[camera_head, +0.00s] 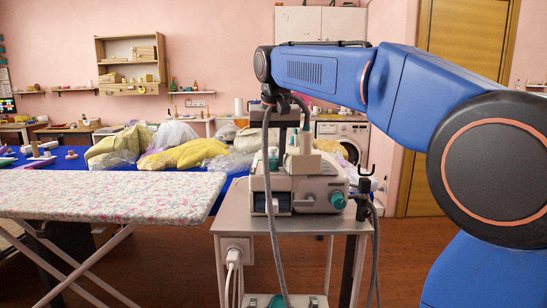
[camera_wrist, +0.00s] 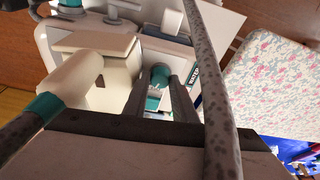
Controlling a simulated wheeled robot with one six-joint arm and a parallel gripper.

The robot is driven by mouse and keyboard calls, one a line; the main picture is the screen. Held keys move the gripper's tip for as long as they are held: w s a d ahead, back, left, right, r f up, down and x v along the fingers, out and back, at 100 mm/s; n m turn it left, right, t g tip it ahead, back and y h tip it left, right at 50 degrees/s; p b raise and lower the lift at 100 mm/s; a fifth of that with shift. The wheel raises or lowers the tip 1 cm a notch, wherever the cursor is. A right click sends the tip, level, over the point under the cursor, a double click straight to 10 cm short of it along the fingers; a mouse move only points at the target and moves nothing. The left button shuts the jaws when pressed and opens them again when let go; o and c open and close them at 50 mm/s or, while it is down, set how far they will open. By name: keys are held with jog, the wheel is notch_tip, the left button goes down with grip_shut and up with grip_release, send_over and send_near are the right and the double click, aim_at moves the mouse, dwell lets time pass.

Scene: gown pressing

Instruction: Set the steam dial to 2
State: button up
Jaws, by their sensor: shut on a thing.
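The steam station (camera_head: 290,183) is a pale boxy unit on a grey cart. My gripper (camera_head: 273,148) points down over its left part. Another round teal knob (camera_head: 337,200) is on the front right of the station, apart from my gripper.
A grey speckled hose (camera_wrist: 213,80) runs close past my gripper. A flowered ironing board (camera_head: 110,194) stands left of the cart (camera_head: 290,224). Bagged garments (camera_head: 185,153) lie on a blue table behind. Open floor shows between board and cart.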

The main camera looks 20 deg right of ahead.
jog(key=shift+m, duration=0.4)
jog(key=shift+m+h, duration=0.3)
jog(key=shift+m, duration=0.2)
jog(key=o, duration=1.1)
jog(key=v, duration=1.7)
jog(key=shift+w+r, duration=0.2)
jog(key=shift+r, duration=0.1)
